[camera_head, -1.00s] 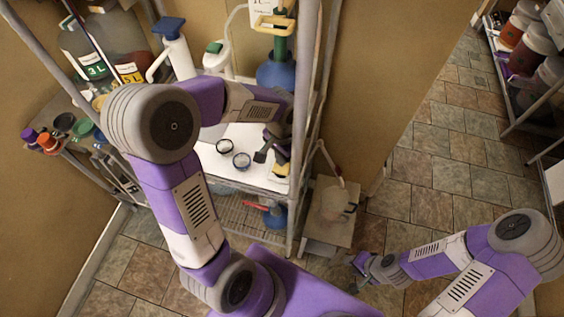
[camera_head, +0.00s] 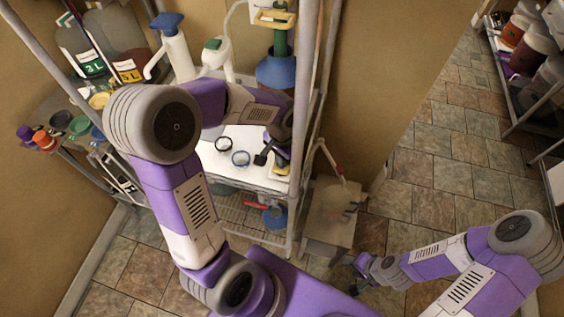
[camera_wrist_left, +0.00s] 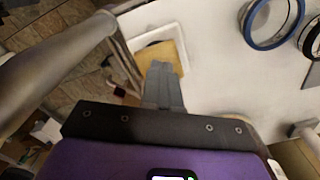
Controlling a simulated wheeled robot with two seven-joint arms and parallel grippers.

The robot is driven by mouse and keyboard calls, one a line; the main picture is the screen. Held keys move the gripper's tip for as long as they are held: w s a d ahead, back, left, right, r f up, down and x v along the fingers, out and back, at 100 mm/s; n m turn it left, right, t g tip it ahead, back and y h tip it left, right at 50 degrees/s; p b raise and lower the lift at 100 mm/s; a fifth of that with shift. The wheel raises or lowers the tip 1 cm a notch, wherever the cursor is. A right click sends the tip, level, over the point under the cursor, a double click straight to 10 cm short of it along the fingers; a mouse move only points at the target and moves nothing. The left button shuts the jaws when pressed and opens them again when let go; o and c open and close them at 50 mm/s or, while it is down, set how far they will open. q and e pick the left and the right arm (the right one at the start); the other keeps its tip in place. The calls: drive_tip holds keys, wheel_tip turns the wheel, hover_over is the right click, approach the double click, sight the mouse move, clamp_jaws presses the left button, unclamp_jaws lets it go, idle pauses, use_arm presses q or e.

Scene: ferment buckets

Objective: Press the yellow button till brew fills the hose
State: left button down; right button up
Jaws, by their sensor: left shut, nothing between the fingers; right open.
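The yellow button (camera_wrist_left: 172,52) sits in a white housing in the left wrist view, partly covered by my left gripper (camera_wrist_left: 162,72). The fingers are shut with nothing between them. Their tips overlap the button in that view; I cannot tell whether they touch it. In the head view my left gripper (camera_head: 264,157) is beside the yellow button (camera_head: 281,169) at the shelf's front right corner. A thin tube, likely the hose (camera_head: 329,157), rises beside the shelf and looks reddish. My right gripper (camera_head: 356,275) is open, low over the floor.
Two dark rings (camera_head: 232,151) lie on the white shelf (camera_head: 212,170). A blue-based vessel (camera_head: 276,72) and spray bottles (camera_head: 175,50) stand behind. A metal post (camera_head: 303,110) rises close to my left gripper. A low stand (camera_head: 330,225) is right of the shelf.

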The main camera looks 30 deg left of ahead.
use_arm(q)
drive_tip(key=shift+f, duration=0.35)
drive_tip(key=shift+r, duration=0.1)
drive_tip(key=shift+r+p, duration=1.25)
drive_tip(key=shift+r, duration=0.35)
drive_tip(key=shift+f, duration=0.25)
